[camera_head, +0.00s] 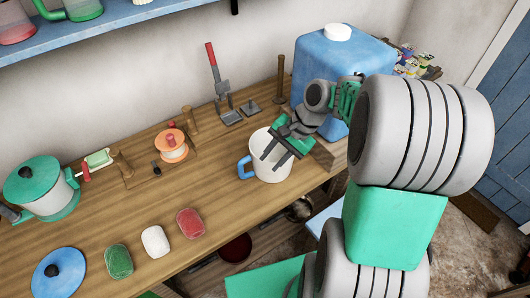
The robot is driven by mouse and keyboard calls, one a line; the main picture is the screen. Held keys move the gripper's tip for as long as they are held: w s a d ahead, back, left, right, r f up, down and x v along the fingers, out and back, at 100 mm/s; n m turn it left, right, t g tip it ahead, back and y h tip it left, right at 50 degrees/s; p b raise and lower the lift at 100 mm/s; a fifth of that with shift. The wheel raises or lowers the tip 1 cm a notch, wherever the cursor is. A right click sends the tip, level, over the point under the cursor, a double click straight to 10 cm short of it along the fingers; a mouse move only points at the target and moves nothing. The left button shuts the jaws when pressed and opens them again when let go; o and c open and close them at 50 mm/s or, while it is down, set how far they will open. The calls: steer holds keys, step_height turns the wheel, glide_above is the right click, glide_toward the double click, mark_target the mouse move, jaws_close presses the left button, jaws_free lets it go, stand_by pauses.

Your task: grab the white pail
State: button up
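The white pail (270,173) stands upright near the front right of the wooden counter. It is a white, cup-like vessel with a blue handle on its left side. My gripper (274,154) is over the pail's mouth, pointing down to the left. Its two dark fingers are apart, with nothing visible between them. The fingers and the green gripper body hide part of the pail's rim and opening. I cannot tell whether a finger touches the pail or reaches inside it.
A large blue container (322,58) with a white cap stands behind my gripper. A blue shelf (130,18) hangs above.

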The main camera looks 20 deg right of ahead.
steer(key=d+f+m+t+y+p, duration=0.15)
steer(key=d+m+y+p, duration=0.25)
steer(key=d+m+y, duration=0.55)
steer(key=a, duration=0.3)
steer(key=w+a+f+m+h+p, duration=0.1)
steer(key=a, duration=0.1)
steer(key=w+a+f+m+h, duration=0.1)
steer(key=a, duration=0.2)
steer(key=shift+w+a+f+t, duration=0.1)
steer(key=shift+a+f+t, duration=0.05)
steer(key=shift+a+t, duration=0.2)
steer(key=shift+d, duration=0.1)
steer(key=shift+c, duration=0.3)
jaws_close()
